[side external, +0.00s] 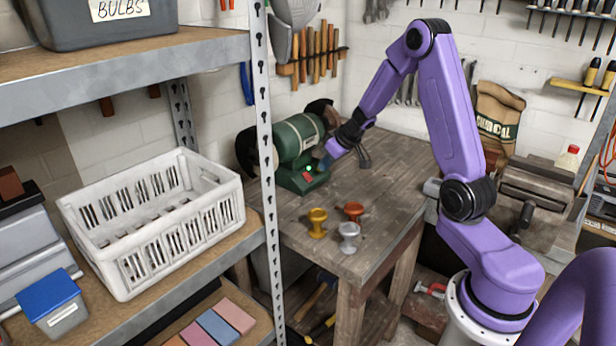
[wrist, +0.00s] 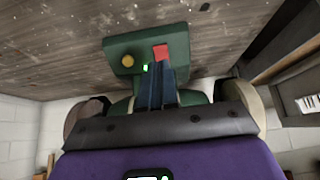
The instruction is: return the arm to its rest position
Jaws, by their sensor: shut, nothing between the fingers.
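My gripper (side external: 320,155) is at the front of the green bench grinder (side external: 300,140) on the wooden workbench. In the wrist view my gripper (wrist: 161,68) has its two fingers together with nothing between them. The fingertips overlap the lower part of the red button (wrist: 160,52) on the grinder's base (wrist: 117,44); I cannot tell whether they touch it. A green light (wrist: 145,68) glows beside the button, with a yellow round knob (wrist: 128,60) to its left. My arm reaches across from the right, bent high at the elbow.
Yellow (side external: 317,222), red (side external: 354,210) and grey (side external: 349,236) spool-shaped pieces stand on the workbench (side external: 395,190). A metal shelf with a white crate (side external: 150,220) stands left. A vise (side external: 535,195) is at right. There is open space above the bench front.

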